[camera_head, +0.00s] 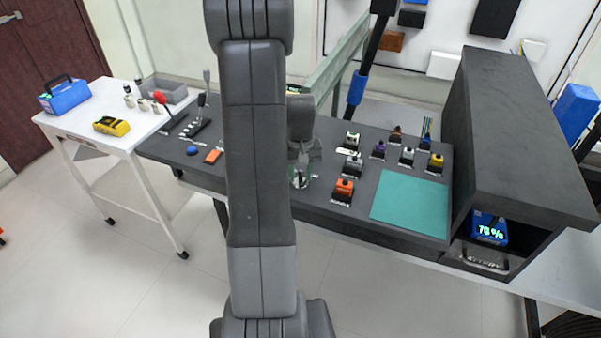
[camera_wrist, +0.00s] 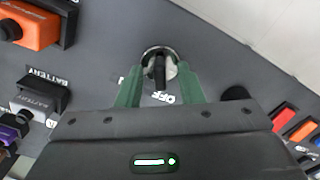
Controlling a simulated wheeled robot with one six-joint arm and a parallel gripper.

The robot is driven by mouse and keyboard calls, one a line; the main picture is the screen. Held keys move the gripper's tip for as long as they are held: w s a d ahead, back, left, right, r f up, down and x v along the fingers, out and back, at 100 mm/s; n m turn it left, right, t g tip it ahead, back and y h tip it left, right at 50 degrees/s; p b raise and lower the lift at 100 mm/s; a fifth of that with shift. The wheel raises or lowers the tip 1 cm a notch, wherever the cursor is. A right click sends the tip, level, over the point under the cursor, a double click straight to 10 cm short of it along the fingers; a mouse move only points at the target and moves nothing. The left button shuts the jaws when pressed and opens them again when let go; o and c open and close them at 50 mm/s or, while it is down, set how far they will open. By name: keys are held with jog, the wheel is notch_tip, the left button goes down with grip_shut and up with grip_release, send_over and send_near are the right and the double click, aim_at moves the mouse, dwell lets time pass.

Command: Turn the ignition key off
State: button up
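In the wrist view the dark ignition key (camera_wrist: 159,72) sits in a round metal lock (camera_wrist: 150,52) on the dark panel. A white OFF label (camera_wrist: 163,97) is printed beside the lock, seen upside down. The key's dark bar points roughly toward that label. My gripper (camera_wrist: 161,72) has its two green fingers on either side of the key, with a visible gap to it on both sides. It looks open and holds nothing. In the head view my gripper (camera_head: 300,176) is low over the console, and my arm hides part of the panel there; the key is not clear.
Several coloured switches, including an orange one (camera_head: 343,191), stand on the console right of my gripper. A teal mat (camera_head: 410,203) lies beyond them. A blue display box (camera_head: 489,229) reads about 78 %. A white cart (camera_head: 75,124) with tools stands at left.

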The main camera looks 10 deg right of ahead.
aim_at(300, 174)
notch_tip(300, 174, up, 14)
dwell(0.6)
jog(key=shift+f, duration=0.15)
notch_tip(300, 174, down, 14)
jog(key=shift+r, duration=0.1)
dwell(0.5)
jog(key=shift+r, duration=0.1)
